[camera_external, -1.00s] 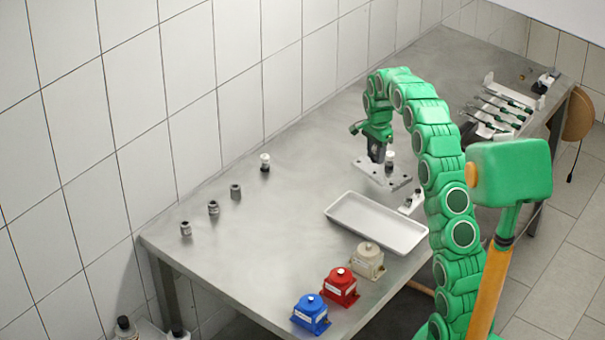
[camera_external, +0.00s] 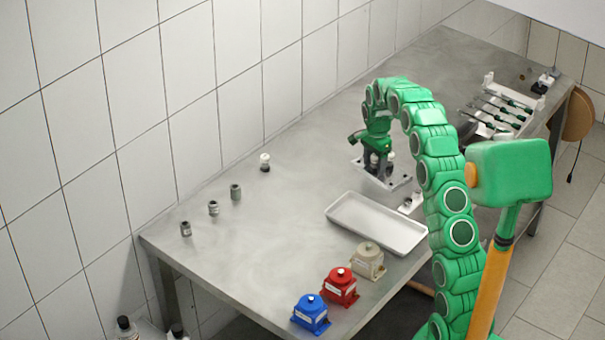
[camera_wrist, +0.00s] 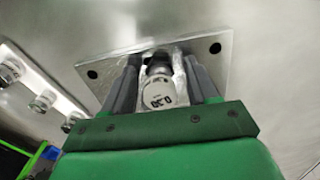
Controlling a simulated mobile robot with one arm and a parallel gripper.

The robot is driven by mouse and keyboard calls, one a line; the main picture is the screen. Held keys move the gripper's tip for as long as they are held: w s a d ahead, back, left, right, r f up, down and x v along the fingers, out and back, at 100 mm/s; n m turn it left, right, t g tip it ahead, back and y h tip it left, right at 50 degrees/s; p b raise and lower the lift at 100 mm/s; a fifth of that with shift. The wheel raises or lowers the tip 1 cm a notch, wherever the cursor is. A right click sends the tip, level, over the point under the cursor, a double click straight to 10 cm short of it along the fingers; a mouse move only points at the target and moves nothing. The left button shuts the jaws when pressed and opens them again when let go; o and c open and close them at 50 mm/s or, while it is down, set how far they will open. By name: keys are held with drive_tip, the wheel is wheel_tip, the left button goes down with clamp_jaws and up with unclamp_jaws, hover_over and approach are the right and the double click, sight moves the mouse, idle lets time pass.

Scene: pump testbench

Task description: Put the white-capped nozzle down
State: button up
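In the wrist view, a white-capped nozzle (camera_wrist: 158,93) stands between the fingers of my gripper (camera_wrist: 163,75), its printed cap facing the camera. A narrow gap shows between the cap and the fingers, which look open around it. The nozzle is at the middle of a grey metal plate (camera_wrist: 222,62) with dark holes at its corners; its lower end is hidden. In the external view my gripper (camera_external: 378,165) is low over the same plate (camera_external: 398,183), and the fingers hide most of the nozzle there.
Another white-capped piece (camera_external: 265,160) and several grey fittings (camera_external: 235,191) stand along the left of the table. A white tray (camera_external: 375,222) and blue (camera_external: 310,313), red (camera_external: 340,288) and beige (camera_external: 368,260) pump units are in front. A tool rack (camera_external: 500,110) is behind.

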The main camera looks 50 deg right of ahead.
sight(374, 157)
drive_tip(key=shift+r, duration=0.1)
wheel_tip(374, 157, up, 12)
drive_tip(key=s+a+r+n, duration=0.3)
drive_tip(key=s+a+n, duration=0.15)
drive_tip(key=a, duration=0.55)
drive_tip(key=s+a+r+n, duration=0.25)
drive_tip(key=s+a, duration=0.25)
drive_tip(key=a, duration=0.5)
drive_tip(key=s+a+r+n, duration=0.2)
drive_tip(key=s+a+n, duration=0.25)
drive_tip(key=a, duration=0.55)
drive_tip(key=s+a+f+n, duration=0.1)
drive_tip(key=s+a+n, duration=0.2)
drive_tip(key=s, duration=0.6)
drive_tip(key=s+a+f+n+g, duration=0.1)
drive_tip(key=s+a+f+n, duration=0.1)
drive_tip(key=s+a, duration=0.3)
drive_tip(key=s+a+f+n, duration=0.2)
drive_tip(key=s+a+n, duration=0.2)
drive_tip(key=s, duration=0.9)
drive_tip(key=shift+a+g, duration=0.35)
drive_tip(key=shift+g, duration=0.05)
drive_tip(key=shift+f, duration=0.1)
